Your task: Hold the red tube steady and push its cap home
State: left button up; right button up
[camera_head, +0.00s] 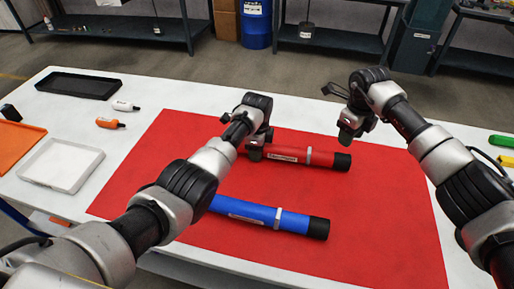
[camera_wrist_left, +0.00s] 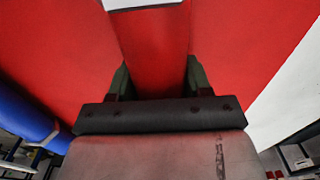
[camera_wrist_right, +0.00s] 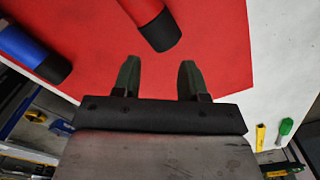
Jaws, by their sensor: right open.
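The red tube (camera_head: 323,158) lies on the red mat, with a grey band and a black cap (camera_head: 342,162) at its right end. The cap also shows in the right wrist view (camera_wrist_right: 161,32). My left gripper (camera_head: 256,151) is at the left part of the tube; in the left wrist view its fingers flank the red tube (camera_wrist_left: 157,60) closely on both sides and look shut on it. My right gripper (camera_head: 347,134) is open and empty, above and just behind the cap in the head view. In the right wrist view the cap is beyond its fingertips, not between them.
A blue tube (camera_head: 255,212) with a black end lies nearer on the red mat (camera_head: 390,215). A green-handled tool (camera_head: 503,141) lies at right. The mat's right part is clear.

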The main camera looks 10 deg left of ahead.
pick_arm(q)
jog(key=c, duration=0.3)
pick_arm(e)
jog(key=shift+c, duration=0.6)
pick_arm(q)
jog(key=shift+c, duration=0.2)
pick_arm(e)
jog(key=shift+a, duration=0.1)
grip_shut()
jog(key=w+a+r+m+t+y, duration=0.3)
jog(key=a+r+m+t+y, duration=0.25)
jog(key=a+r+y, duration=0.7)
jog(key=w+d+r+m+t+h, duration=0.1)
jog(key=w+d+r+m+t, duration=0.15)
jog(key=d+m+t, duration=0.6)
jog(key=w+d+r+m+t+h, duration=0.2)
jog(key=w+d+m+t, duration=0.25)
jog(key=m, duration=0.65)
jog(key=s+d+f+m+g+h, duration=0.35)
jog(key=d+f+m+h, duration=0.65)
jog(key=d+m, duration=0.5)
jog(key=s+a+f+m+g+y, duration=0.1)
jog(key=s+f+m+g+y, duration=0.1)
jog(key=s+f+g+y, duration=0.1)
jog(key=s+a+f+m+g+y, duration=0.1)
jog(key=s+f+m+g+y, duration=0.2)
jog(key=s+f+g, duration=0.3)
jog(key=s+g, duration=0.1)
jog(key=s, duration=0.3)
jog(key=shift+s, duration=0.25)
